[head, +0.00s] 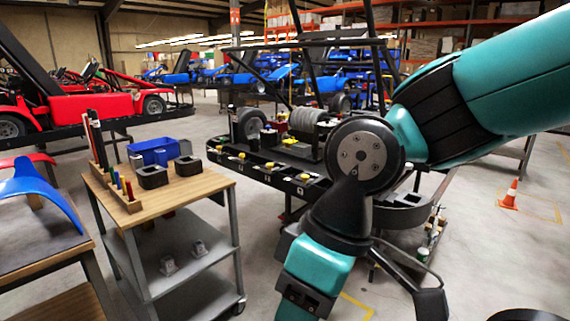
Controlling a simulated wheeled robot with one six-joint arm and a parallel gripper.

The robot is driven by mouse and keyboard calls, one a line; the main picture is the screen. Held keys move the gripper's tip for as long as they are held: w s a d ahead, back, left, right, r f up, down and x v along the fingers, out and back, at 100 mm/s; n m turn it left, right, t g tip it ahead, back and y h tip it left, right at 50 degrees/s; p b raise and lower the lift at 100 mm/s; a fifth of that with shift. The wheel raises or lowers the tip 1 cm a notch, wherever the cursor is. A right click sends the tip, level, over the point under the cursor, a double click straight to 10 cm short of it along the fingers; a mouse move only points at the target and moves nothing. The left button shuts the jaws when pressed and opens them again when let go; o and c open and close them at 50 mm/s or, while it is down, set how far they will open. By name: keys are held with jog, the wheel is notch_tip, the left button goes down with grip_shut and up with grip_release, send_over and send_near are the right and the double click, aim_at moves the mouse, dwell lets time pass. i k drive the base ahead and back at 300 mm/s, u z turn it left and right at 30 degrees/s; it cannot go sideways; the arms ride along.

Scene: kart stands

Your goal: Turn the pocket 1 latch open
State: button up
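A black kart frame stands at the centre, with a black side rail (253,171) along its near edge. Several pockets sit along this rail, with small yellow latches, one (303,177) near the rail's right part and another (269,166) farther left. The pocket numbers are too small to read, so I cannot tell which is pocket 1 or how its latch is turned. My teal and black arm crosses the right side and covers the rail's right end. The arm runs down out of the bottom edge, and my gripper is not in view.
A wooden-topped cart (208,185) stands left of the kart, holding a blue bin (153,151), black blocks and upright tools. A table with a blue curved panel (38,186) is at far left. An orange cone (510,194) stands right.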

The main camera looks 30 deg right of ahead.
aim_at(305, 177)
jog(key=i, duration=2.05)
jog(key=z, duration=3.65)
jog(key=k, duration=0.45)
jog(key=u, duration=0.9)
